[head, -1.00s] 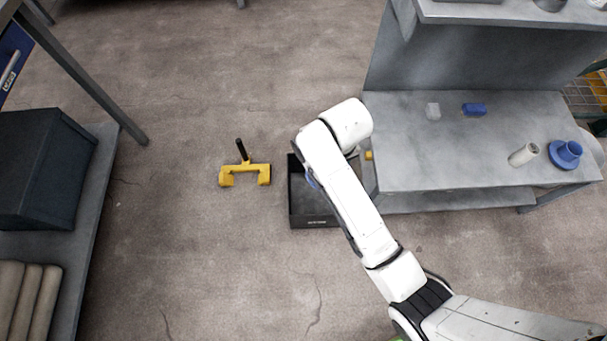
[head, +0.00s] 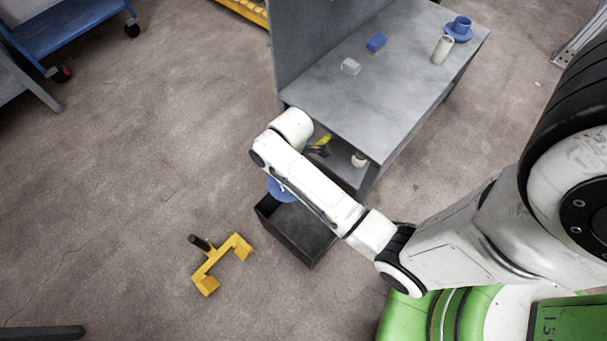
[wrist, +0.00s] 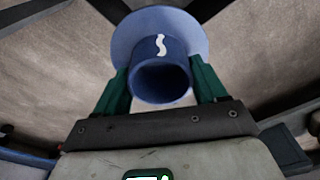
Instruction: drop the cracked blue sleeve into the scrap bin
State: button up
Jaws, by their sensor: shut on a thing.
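My gripper (wrist: 160,85) is shut on a blue flanged sleeve (wrist: 190,35), its two green fingers on either side of the sleeve's tube. A white, crack-like squiggle shows on the sleeve, and its round opening faces the wrist camera. In the head view the held sleeve (head: 283,192) shows as a blue patch below my arm's end, by the far-left end of the dark open scrap bin (head: 312,250). My arm hides the gripper there and part of the bin. I cannot tell the sleeve's height above the bin.
A grey bench (head: 400,85) stands behind the bin, bearing another blue flanged sleeve (head: 459,29), a pale cylinder (head: 442,50), a blue block (head: 376,43) and a pale block (head: 350,67). A yellow forked piece (head: 222,262) lies left of the bin.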

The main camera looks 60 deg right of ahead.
jog(key=s+d+f+n+b, duration=0.1)
jog(key=s+f+b, duration=0.1)
jog(key=f+b, duration=0.3)
jog(key=s+d+f+n+b, duration=0.2)
jog(key=f+b, duration=0.3)
jog(key=f, duration=0.3)
jog(key=shift+s+d, duration=0.15)
jog(key=shift+s, duration=0.2)
jog(key=o, duration=1.3)
jog(key=shift+c, duration=0.2)
notch_tip(320, 180, up, 11)
jog(key=d+p, duration=0.1)
jog(key=p, duration=0.4)
jog(key=shift+s+f, duration=0.15)
jog(key=shift+s, duration=0.2)
